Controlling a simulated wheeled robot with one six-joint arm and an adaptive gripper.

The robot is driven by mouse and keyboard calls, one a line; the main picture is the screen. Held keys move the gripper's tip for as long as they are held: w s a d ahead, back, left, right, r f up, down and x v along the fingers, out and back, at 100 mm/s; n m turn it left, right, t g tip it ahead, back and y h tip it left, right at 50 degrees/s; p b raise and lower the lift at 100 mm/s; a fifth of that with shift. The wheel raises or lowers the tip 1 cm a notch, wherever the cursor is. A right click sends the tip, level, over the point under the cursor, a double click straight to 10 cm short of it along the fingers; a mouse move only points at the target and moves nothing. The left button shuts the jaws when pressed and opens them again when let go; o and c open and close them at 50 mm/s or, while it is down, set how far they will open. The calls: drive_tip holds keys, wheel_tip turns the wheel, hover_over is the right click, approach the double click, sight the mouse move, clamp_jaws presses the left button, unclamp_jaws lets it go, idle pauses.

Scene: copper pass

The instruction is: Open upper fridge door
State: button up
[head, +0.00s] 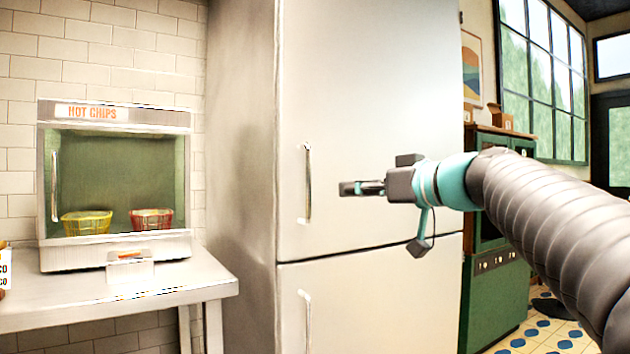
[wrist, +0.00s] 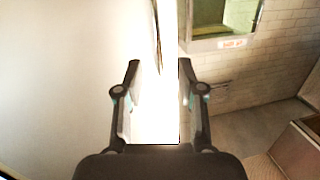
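The fridge's upper door (head: 365,100) is a large pale metal panel and looks shut. Its upright handle (head: 308,185) is a thin bar near the door's left edge. My gripper (head: 345,188) is to the right of the handle in the head view, at about its mid-height, with a visible gap. In the wrist view, my gripper (wrist: 159,70) has its two fingers apart with nothing between them. The handle (wrist: 157,35) shows as a thin upright strip ahead, in line with the gap between the fingertips. The door (wrist: 60,70) fills the left of the wrist view.
The lower fridge door (head: 385,305) has its own handle (head: 306,322). A hot chips cabinet (head: 115,255) with a yellow and a red basket stands on a metal table (head: 190,275) to the left. A green cabinet (head: 500,300) stands to the right, behind my arm.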

sight(310, 173)
drive_tip(key=shift+n+t+y, duration=0.3)
drive_tip(key=shift+n+y, duration=0.1)
drive_tip(key=shift+y, duration=0.1)
drive_tip(key=r+p+x, duration=0.1)
drive_tip(key=x, duration=0.3)
drive_tip(key=p+x, duration=0.1)
drive_tip(key=x, duration=0.4)
drive_tip(key=r+p+x, duration=0.1)
drive_tip(key=x, duration=0.4)
drive_tip(key=shift+w+d+r+p, duration=0.2)
drive_tip(key=shift+w+r+p, duration=0.2)
clamp_jaws()
